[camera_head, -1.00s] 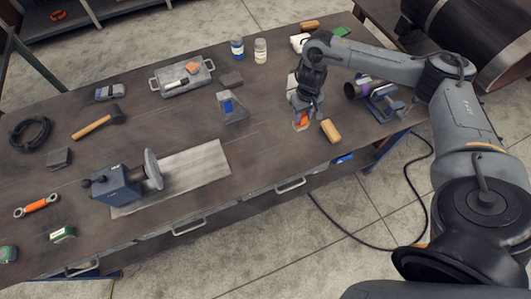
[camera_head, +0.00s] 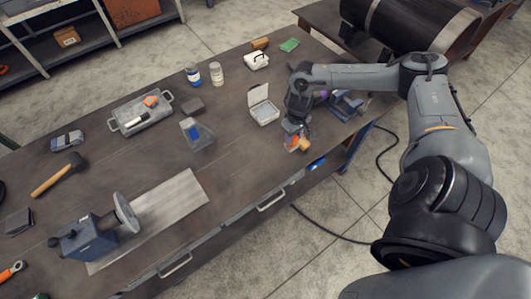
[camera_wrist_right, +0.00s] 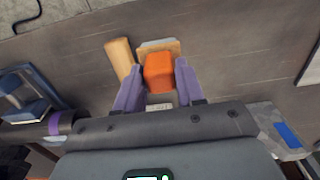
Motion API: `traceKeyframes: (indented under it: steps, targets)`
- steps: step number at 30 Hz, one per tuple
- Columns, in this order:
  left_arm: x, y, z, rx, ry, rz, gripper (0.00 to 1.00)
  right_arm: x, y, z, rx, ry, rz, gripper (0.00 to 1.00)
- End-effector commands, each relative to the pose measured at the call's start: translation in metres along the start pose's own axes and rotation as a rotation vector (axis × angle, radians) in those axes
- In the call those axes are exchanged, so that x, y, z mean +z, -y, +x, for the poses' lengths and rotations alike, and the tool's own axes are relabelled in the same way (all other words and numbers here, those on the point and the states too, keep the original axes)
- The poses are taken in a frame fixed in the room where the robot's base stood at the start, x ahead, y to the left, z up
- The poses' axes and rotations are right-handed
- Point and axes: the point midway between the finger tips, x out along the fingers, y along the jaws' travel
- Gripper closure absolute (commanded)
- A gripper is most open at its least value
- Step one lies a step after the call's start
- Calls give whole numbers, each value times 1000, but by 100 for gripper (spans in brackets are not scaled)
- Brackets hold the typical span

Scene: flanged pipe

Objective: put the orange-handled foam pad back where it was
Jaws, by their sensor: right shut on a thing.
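My right gripper (camera_head: 291,133) is low over the right part of the workbench, near its front edge. In the right wrist view its two purple fingers (camera_wrist_right: 159,88) are shut on the orange handle (camera_wrist_right: 158,72) of the foam pad. A tan and pale part of the pad (camera_wrist_right: 160,45) shows beyond the handle. In the head view the orange handle (camera_head: 290,141) is partly hidden by the gripper. I cannot tell whether the pad touches the bench. My left gripper is not in view.
A tan block (camera_wrist_right: 120,56) lies close beside the pad. An open white box (camera_head: 264,110) stands left of the gripper, and a blue vise (camera_head: 345,105) to the right. A blue-labelled holder (camera_head: 196,134), a grey tray (camera_head: 141,116) and a grinder (camera_head: 88,240) are further left.

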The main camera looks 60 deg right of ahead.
Motion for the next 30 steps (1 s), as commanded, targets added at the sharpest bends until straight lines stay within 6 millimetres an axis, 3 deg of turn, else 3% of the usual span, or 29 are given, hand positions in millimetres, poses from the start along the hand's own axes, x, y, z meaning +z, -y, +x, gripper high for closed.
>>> traceKeyframes:
  steps: [9,15,23,30]
  targets:
    - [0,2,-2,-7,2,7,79,-38,52,35,-7,0,-1,86]
    - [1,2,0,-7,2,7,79,-57,73,55,-4,0,1,86]
    - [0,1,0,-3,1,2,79,-64,82,64,0,1,-1,86]
    - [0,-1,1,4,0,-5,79,-63,82,93,-1,3,-1,86]
